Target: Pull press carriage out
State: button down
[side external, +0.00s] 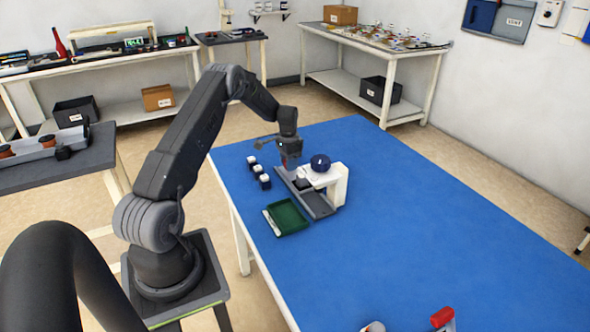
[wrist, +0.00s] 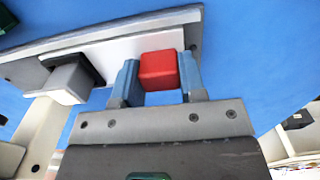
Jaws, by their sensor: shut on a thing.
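My gripper (wrist: 159,76) is shut on the red block-shaped handle (wrist: 158,70) of the press carriage, one blue finger on each side. The carriage is a pale plate (wrist: 125,50) lying along a grey base (wrist: 185,17), with a dark square piece (wrist: 92,62) farther along it. A light grey block (wrist: 70,82) overlaps that dark piece; I cannot tell whether they touch. In the side external view my gripper (side external: 291,164) is low at the far end of the grey base (side external: 319,206). The white press frame (side external: 341,184) with a dark blue knob (side external: 320,163) stands over the base.
A green tray (side external: 274,229) lies left of the base. A red-topped object (side external: 442,317) is at the near edge. The blue tabletop (side external: 430,230) to the right is clear.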

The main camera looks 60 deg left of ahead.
jog(key=shift+a, duration=0.35)
jog(key=c, duration=0.7)
grip_release()
jog(key=shift+d, duration=0.1)
notch_tip(320, 180, up, 14)
jog(key=shift+f, duration=0.1)
